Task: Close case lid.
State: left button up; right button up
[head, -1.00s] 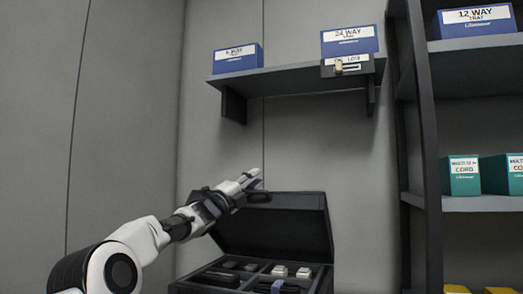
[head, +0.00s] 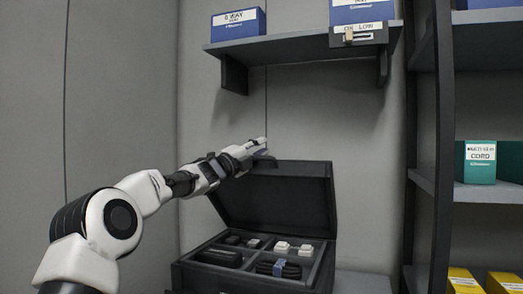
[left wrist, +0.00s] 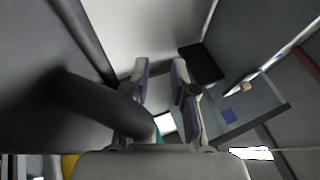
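The black case (head: 184,274) stands at the bottom centre of the head view with its lid (head: 290,200) raised, leaning back toward the wall. Its compartments hold small dark and white items. My left gripper (head: 264,147) is at the lid's upper left edge, above the open case. In the left wrist view its two fingers (left wrist: 160,66) are apart, with nothing clearly between them. A dark rounded bar (left wrist: 100,105) runs from the left to beside the left finger; I cannot tell whether it touches. My right gripper is not in view.
A wall shelf (head: 300,43) with blue boxes (head: 238,25) hangs above the lid. A dark rack (head: 445,140) with a teal box (head: 480,162) and yellow boxes (head: 463,281) stands at the right. The wall between shelf and lid is clear.

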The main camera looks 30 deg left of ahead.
aim_at(253, 169)
pick_arm(q)
jog(key=shift+s+a+f+b, duration=0.1)
jog(key=shift+s+f+b, duration=0.4)
jog(key=shift+s+b, duration=0.25)
jog(key=shift+s+a+f+b, duration=0.1)
jog(key=shift+s+f+b, duration=0.45)
jog(key=shift+b, duration=0.3)
jog(key=b+v, duration=0.2)
jog(key=v, duration=0.1)
jog(key=b+v, duration=0.1)
jog(key=shift+s+a, duration=0.2)
jog(key=shift+a, duration=0.1)
